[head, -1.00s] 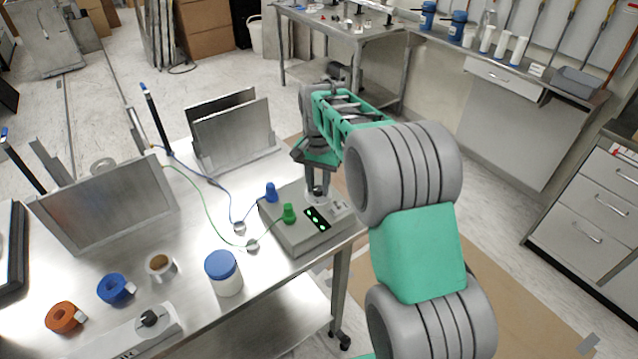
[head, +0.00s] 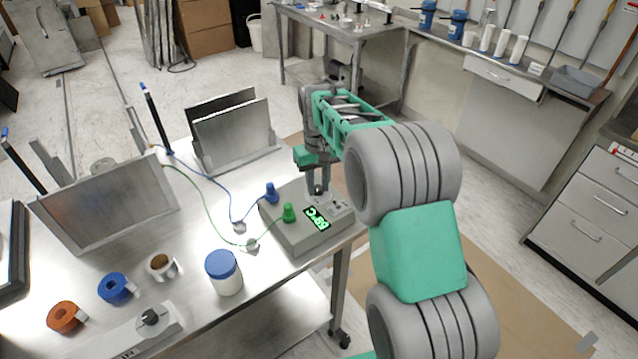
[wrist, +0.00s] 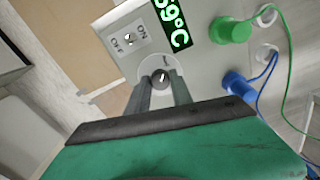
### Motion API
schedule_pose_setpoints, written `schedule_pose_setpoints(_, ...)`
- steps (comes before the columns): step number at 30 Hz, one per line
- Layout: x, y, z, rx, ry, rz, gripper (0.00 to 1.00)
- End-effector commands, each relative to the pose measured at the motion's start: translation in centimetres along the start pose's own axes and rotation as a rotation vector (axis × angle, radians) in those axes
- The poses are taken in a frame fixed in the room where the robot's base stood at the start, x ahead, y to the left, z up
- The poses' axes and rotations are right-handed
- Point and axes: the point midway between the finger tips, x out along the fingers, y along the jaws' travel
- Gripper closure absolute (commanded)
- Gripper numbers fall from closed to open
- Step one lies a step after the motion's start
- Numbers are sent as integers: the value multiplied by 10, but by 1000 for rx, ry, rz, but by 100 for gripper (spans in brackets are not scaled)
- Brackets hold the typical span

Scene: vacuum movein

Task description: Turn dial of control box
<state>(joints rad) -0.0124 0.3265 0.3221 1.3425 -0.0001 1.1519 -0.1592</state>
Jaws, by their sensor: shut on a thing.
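The grey control box (head: 305,237) stands on the metal table, with a green plug (head: 289,212) and a blue plug (head: 270,193) in its top. Its display (head: 317,219) is lit with green characters; in the wrist view the display (wrist: 172,22) reads "9°C" with an earlier digit partly cut off. The round dark dial (wrist: 160,77) has a light pointer mark. My gripper (wrist: 161,88) is shut on the dial from above, fingers on both sides of it; it also shows in the head view (head: 318,190). A switch (wrist: 130,40) marked ON and OFF sits beside the dial.
Green and blue cables cross the table. Metal plates (head: 233,137) stand upright behind.

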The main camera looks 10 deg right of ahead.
Motion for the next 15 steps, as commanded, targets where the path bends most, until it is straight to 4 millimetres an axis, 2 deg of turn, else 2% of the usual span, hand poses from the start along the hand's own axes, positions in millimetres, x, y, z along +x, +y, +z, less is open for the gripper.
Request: schedule_pose_setpoints(15,-3,0,-3,-41,10,2,100)
